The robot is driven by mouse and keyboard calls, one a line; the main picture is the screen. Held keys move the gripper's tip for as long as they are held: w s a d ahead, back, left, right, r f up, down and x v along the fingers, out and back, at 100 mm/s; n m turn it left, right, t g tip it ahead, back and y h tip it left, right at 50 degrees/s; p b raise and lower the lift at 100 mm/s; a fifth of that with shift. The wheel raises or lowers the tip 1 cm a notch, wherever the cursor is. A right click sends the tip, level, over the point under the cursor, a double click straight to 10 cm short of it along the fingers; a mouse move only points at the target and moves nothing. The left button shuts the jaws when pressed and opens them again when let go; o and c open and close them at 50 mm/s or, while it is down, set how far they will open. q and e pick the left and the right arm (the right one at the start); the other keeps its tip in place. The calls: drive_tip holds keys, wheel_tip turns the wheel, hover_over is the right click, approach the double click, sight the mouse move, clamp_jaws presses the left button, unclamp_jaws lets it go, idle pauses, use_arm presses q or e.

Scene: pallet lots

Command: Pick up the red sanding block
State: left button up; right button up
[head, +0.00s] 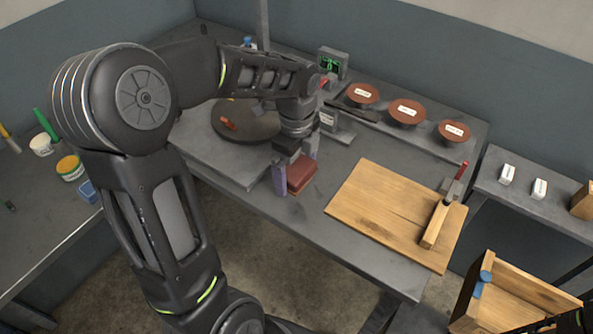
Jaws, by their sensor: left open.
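The red sanding block (301,176) is a dark red block on the grey workbench, near its front edge, left of the wooden board. My left gripper (295,164) points down at it, with its two purple-grey fingers open. One finger is at the block's left side and the other behind it at its far right corner. The gripper body hides part of the block's top. I cannot tell whether the fingers touch it. My right gripper cannot be made out.
A wooden board (365,208) with a wooden-handled tool lies to the right. A dark round turntable (236,124) is behind left. Several labelled reddish-brown discs (406,112) line the back. A wooden crate (505,295) stands low at front right. Bare bench lies around the block.

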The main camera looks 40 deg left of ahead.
sight(297, 168)
idle(0.5)
use_arm(q)
drive_tip(key=c, duration=1.3)
drive_tip(key=shift+r, duration=0.15)
wheel_tip(297, 168, up, 10)
drive_tip(key=shift+f, duration=0.1)
